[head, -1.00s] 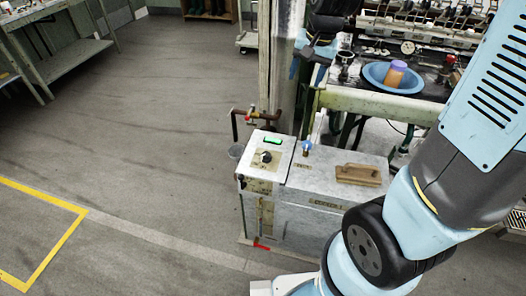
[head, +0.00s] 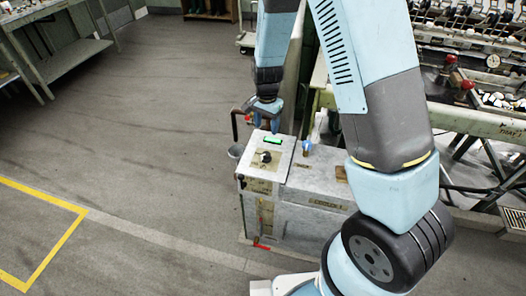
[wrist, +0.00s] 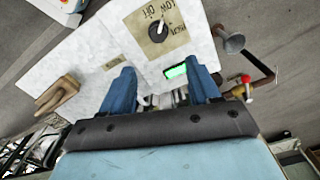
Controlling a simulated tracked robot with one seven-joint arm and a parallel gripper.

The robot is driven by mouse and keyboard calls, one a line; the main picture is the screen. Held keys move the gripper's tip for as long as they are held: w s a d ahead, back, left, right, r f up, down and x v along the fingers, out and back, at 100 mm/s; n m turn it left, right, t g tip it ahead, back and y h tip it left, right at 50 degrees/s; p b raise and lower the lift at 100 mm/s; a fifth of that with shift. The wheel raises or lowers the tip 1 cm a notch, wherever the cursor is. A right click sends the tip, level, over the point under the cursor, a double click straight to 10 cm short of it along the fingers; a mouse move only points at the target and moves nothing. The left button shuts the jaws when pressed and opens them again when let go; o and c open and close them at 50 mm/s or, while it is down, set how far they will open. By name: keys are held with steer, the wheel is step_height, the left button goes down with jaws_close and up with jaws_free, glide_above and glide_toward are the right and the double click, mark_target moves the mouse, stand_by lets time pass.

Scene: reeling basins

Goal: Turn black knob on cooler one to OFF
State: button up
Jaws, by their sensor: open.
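The cooler (head: 310,188) is a grey metal box with a light panel on its top left. The black knob (head: 266,156) sits on a tan label plate on that panel. The knob also shows in the wrist view (wrist: 157,29), with a white pointer and the words LOW and OFF on the plate. A lit green display (head: 272,140) is beside the plate. My gripper (head: 266,128) is open and empty above the panel's far edge, apart from the knob. In the wrist view its blue fingers (wrist: 163,85) point toward the panel, with the knob beyond their tips.
A brown wooden block (wrist: 57,95) lies on the cooler top. A pipe with a red-handled valve (wrist: 247,82) and a grey funnel-like cup (wrist: 230,40) stand beside the panel. Open floor lies to the left.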

mark_target(266, 153)
step_height(266, 153, down, 14)
steer(key=shift+r, duration=0.2)
stand_by(0.4)
steer(key=shift+c, duration=0.2)
